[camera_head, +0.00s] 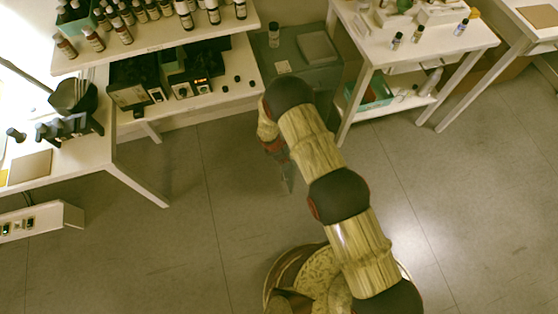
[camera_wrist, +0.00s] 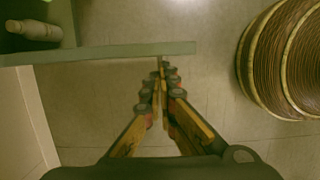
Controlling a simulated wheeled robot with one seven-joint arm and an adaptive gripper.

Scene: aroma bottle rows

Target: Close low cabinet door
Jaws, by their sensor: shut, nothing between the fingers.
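The low grey-green cabinet (camera_head: 318,82) stands between the shelving and the right-hand table in the head view. My arm covers part of its front, and its door cannot be made out there. In the wrist view a thin grey-green panel (camera_wrist: 110,53), apparently the open door seen edge-on, runs from the left to just right of centre. My gripper (camera_head: 287,180) points down, low in front of the cabinet. In the wrist view my gripper's fingers (camera_wrist: 162,72) are together and empty, with tips close to the panel near its free end. Contact cannot be told.
A pale bottle (camera_wrist: 35,30) lies beyond the panel at upper left. Bottle shelving (camera_head: 170,40) stands left of the cabinet, and a white table (camera_head: 440,47) stands right. Another table (camera_head: 85,155) is at far left. The tiled floor (camera_head: 190,240) in front is clear.

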